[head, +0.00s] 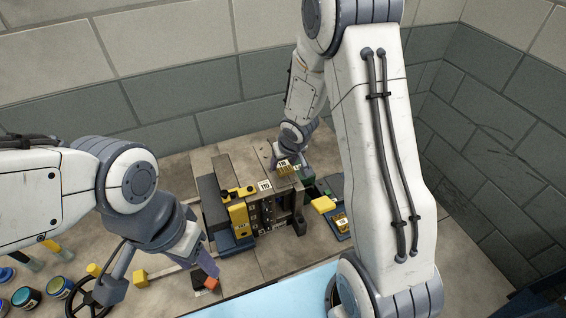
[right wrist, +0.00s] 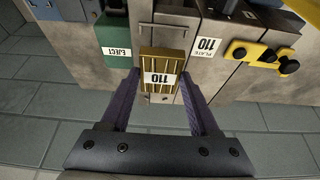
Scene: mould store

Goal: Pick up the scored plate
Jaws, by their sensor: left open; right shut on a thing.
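A brass-coloured grooved piece with a white 110 label (right wrist: 160,62) sits between the fingers of my right gripper (right wrist: 158,76), which is shut on it. I take it to be the scored plate. It is at the face of a grey metal mould block (right wrist: 222,42) labelled PLATE 110; whether it is clear of the block I cannot tell. In the head view the brass piece (head: 285,170) shows at the block's top, below my right wrist. My left gripper (head: 205,265) is open and empty, low at the left, apart from the block.
A green block marked EJECT (right wrist: 117,50) is beside the piece. Yellow parts with black knobs (right wrist: 262,55) are on the mould. A blue tray with yellow items (head: 341,226) is at the right. Several paint pots (head: 26,298) and a handwheel (head: 88,300) are at the left.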

